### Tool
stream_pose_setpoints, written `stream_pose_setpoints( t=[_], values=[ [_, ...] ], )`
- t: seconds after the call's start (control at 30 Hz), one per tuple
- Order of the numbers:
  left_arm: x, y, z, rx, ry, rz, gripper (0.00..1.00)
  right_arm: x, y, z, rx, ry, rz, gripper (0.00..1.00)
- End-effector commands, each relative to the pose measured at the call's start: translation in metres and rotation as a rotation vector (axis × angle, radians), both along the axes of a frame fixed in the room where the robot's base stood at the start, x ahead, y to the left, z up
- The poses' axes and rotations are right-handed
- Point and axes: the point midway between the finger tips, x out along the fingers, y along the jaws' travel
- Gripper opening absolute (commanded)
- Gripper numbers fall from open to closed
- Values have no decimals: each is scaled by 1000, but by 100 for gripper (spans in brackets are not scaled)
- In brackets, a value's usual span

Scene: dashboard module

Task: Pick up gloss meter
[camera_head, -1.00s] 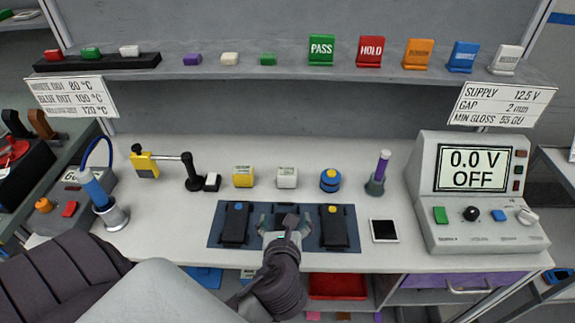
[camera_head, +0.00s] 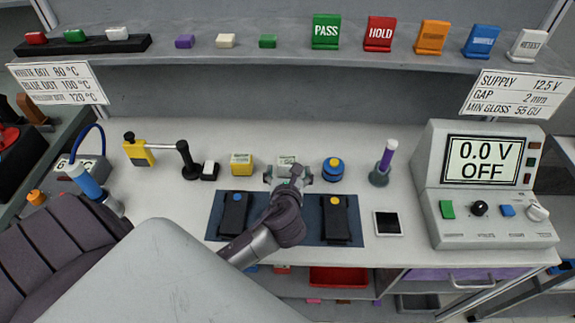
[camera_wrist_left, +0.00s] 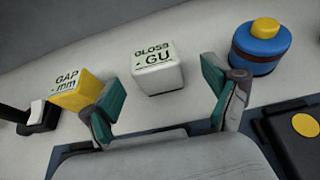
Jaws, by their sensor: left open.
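The gloss meter is a small white block marked "GLOSS - GU" (camera_wrist_left: 157,70) in the left wrist view, standing on the bench. In the head view the gloss meter (camera_head: 286,162) shows just beyond my left gripper, partly hidden by it. My left gripper (camera_head: 288,176) is open and empty. In the left wrist view its two green-padded fingers (camera_wrist_left: 163,95) stand apart, one on each side of the gloss meter's near side, with the block slightly ahead of them. My right gripper is not in view.
A yellow gap gauge (camera_head: 241,164) stands left of the gloss meter and a blue round item with a yellow top (camera_head: 333,168) stands right. A dark blue mat (camera_head: 213,222) with black modules lies nearer. A power supply (camera_head: 492,205) stands at right. A shelf (camera_head: 290,60) overhangs the back.

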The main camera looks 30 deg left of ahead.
Motion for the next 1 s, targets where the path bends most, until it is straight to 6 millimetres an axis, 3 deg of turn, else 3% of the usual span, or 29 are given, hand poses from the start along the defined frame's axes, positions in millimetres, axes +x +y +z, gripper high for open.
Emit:
stream_pose_setpoints(
  t=[0.3,0.57,1.0],
  values=[
    [32,25,-13,0,0,1,88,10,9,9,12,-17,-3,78],
    [33,26,-15,-1,2,1,88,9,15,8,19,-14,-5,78],
    [33,26,-15,-1,2,1,17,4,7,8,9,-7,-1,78]
  ],
)
